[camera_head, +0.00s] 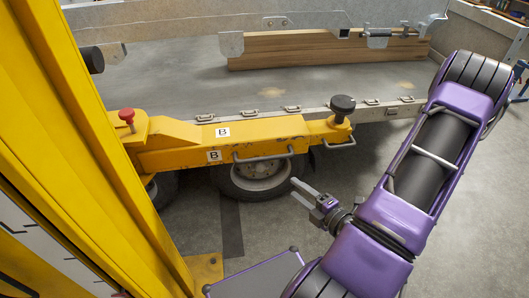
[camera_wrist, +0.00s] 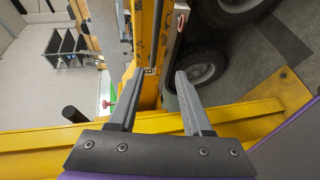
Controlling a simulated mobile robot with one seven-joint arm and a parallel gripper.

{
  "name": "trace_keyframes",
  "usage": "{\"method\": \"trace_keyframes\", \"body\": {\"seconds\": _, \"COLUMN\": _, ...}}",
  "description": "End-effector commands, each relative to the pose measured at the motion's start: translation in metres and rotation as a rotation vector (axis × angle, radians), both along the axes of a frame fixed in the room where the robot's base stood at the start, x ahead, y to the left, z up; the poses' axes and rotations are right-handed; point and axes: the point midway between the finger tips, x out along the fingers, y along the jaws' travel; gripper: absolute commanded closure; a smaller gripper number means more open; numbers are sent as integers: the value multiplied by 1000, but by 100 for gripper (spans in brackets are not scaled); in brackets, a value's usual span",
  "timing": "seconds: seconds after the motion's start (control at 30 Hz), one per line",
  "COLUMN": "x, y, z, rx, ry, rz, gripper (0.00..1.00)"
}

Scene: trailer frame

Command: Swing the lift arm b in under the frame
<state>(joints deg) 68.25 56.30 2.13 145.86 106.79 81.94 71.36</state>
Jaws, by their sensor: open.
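The yellow lift arm b (camera_head: 185,148), marked with B labels, reaches right from the yellow post in the head view. A black round pad (camera_head: 342,104) stands on its outer end. A grey bar handle (camera_head: 263,157) is on its near side, and a second short handle (camera_head: 340,143) sits below the pad. The trailer frame (camera_head: 285,113) runs behind the arm. My gripper (camera_head: 298,190) is open and empty, below and right of the longer handle, apart from it. In the wrist view, the arm (camera_wrist: 148,65) shows beyond my open gripper (camera_wrist: 157,84).
The yellow post (camera_head: 75,130) fills the left side. A red knob (camera_head: 127,115) stands near the arm's root. A wheel (camera_head: 262,182) sits under the arm. Timber beams (camera_head: 320,48) lie at the back. Grey floor lies open around the wheel.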

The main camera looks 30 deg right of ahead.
Motion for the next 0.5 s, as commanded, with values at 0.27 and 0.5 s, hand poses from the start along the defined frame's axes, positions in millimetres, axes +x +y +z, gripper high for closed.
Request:
{"method": "trace_keyframes", "body": {"seconds": 0.27, "x": 28, "y": -4, "z": -1, "rx": 18, "ry": -24, "rz": -47, "gripper": 50}}
{"method": "trace_keyframes", "body": {"seconds": 0.5, "x": 79, "y": 4, "z": -8, "rx": 17, "ry": -22, "rz": -44, "gripper": 50}}
